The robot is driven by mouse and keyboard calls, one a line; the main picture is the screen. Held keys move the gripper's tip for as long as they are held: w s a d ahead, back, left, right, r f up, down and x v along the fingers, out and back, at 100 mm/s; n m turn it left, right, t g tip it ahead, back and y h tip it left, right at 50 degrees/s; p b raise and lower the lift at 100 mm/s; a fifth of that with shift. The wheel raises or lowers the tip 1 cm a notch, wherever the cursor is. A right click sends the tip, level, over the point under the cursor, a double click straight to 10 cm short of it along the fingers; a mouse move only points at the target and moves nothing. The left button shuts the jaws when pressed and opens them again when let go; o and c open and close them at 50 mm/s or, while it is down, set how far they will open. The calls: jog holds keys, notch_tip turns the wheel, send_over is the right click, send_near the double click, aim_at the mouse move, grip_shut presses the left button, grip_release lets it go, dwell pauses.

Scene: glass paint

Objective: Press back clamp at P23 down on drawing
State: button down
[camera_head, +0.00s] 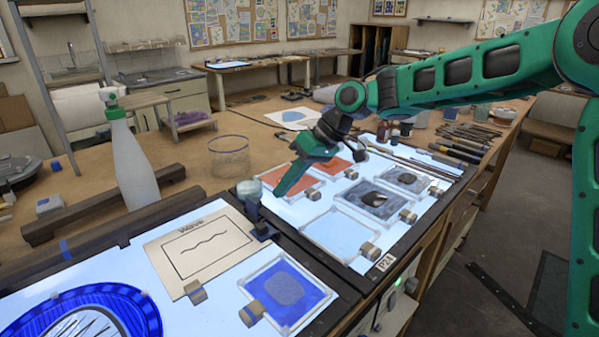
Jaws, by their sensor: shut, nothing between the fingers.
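The drawing (200,252) is a beige sheet with a wavy line in a frame, flat on the near light panel. A small wooden block clamp (195,292) sits at its near edge. No separate back clamp can be made out at its far edge. A grey, glass-like upright piece on a dark foot (250,196) stands by its far right corner; I cannot tell what it is. My gripper (281,192) is shut and empty, pointing down and left, above the far panel and to the right of that piece.
A white spray bottle (130,160) and a dark wooden bar (110,216) stand left of the drawing. A clear cylinder (229,157) stands behind. A blue glass pane (287,290) lies near right. Orange, grey and pale panes with wooden blocks cover the far panel.

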aim_at(256, 206)
jog(key=shift+s+a+r, duration=0.15)
jog(key=shift+s+a, duration=1.05)
jog(key=shift+s, duration=0.3)
jog(key=shift+d, duration=0.2)
jog(key=shift+a+r, duration=0.1)
